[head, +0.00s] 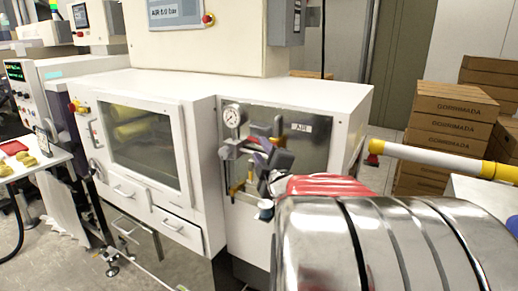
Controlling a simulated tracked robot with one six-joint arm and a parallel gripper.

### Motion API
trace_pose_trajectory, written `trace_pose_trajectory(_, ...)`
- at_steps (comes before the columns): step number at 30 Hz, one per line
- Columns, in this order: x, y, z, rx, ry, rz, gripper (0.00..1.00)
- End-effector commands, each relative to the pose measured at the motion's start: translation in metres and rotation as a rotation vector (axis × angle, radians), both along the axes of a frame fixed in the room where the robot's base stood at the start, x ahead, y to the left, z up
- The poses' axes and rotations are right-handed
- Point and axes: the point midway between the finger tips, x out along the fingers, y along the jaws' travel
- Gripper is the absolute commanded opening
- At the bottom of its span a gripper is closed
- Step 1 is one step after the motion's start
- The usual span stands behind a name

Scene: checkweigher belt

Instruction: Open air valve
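The air panel (312,153) is a grey metal plate on the front of the white machine, with an "AIR" label (299,127) and a round pressure gauge (233,115) at its upper left. Below the gauge is a cluster of dark, grey and purple parts, where my gripper (266,160) overlaps the air fittings. A yellow piece (237,187), possibly the valve handle, hangs below the cluster. Whether my gripper touches it cannot be told, nor whether the fingers are open or closed. The valve body is mostly hidden. A screen above reads "AIR 6.0 bar".
The white machine (150,83) has a windowed door (140,147) and drawers left of the panel. A yellow and white rail (440,160) crosses at right, before stacked cardboard boxes (455,110). A side table (30,165) holds yellow items at left.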

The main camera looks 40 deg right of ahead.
Motion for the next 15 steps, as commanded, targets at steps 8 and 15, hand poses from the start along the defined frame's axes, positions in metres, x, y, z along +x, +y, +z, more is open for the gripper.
trace_pose_trajectory(8, -0.0061, 0.0078, -0.0018, 0.001, 0.001, -0.001, 0.32)
trace_pose_trajectory(15, -0.0067, 0.0072, -0.002, 0.001, 0.001, -0.002, 0.31)
